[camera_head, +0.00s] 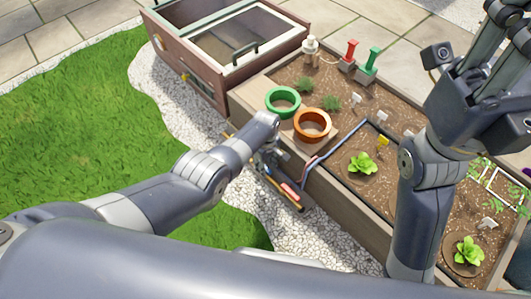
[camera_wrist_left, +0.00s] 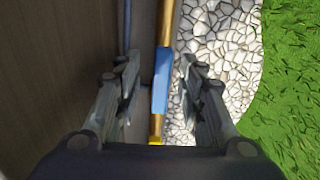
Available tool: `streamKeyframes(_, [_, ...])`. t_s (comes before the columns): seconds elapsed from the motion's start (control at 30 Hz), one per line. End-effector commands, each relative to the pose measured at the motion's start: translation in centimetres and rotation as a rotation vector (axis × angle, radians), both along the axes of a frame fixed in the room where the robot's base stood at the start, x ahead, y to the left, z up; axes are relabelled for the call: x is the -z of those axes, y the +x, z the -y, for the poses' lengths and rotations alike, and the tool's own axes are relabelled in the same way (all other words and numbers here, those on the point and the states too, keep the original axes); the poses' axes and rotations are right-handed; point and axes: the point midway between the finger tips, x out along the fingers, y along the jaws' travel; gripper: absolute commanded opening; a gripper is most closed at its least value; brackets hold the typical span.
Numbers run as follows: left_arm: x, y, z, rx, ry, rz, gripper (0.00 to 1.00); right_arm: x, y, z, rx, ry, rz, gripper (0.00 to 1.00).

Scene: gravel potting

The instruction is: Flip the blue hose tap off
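The blue tap handle (camera_wrist_left: 160,82) lies in line with a brass pipe (camera_wrist_left: 164,25) in the left wrist view. My left gripper (camera_wrist_left: 160,68) is open, with one finger on each side of the blue handle and a gap visible beside it. In the head view my left gripper (camera_head: 268,160) is beside the planter's near wall and hides the blue handle. A red tap handle (camera_head: 290,191) shows on the same pipe, just right of the gripper. My right gripper (camera_head: 488,85) is raised at the upper right, partly cut off, its opening unclear.
The wooden planter (camera_head: 345,212) holds a green pot ring (camera_head: 283,112), an orange pot (camera_head: 312,135) and seedlings (camera_head: 361,163). White gravel (camera_head: 240,200) and grass (camera_head: 85,115) lie at the left. A cold frame (camera_head: 185,75) stands behind.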

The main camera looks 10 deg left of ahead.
Motion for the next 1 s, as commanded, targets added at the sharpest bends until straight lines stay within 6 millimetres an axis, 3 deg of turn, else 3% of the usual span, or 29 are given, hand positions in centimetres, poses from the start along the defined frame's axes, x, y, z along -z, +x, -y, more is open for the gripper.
streamKeyframes(0.27, [-2.0,-0.1,-0.1,-0.001,0.0,0.001,0.37,0.0,-0.1,0.0,-0.001,0.0,0.002,0.37])
streamKeyframes(0.8, [-9.8,0.0,-0.1,-0.002,0.0,0.003,0.37,0.0,-0.1,0.0,-0.001,0.001,0.003,0.37])
streamKeyframes(1.0, [-11.2,-0.1,-0.1,-0.003,0.001,0.001,0.37,0.0,-0.1,0.0,-0.001,0.001,0.003,0.37])
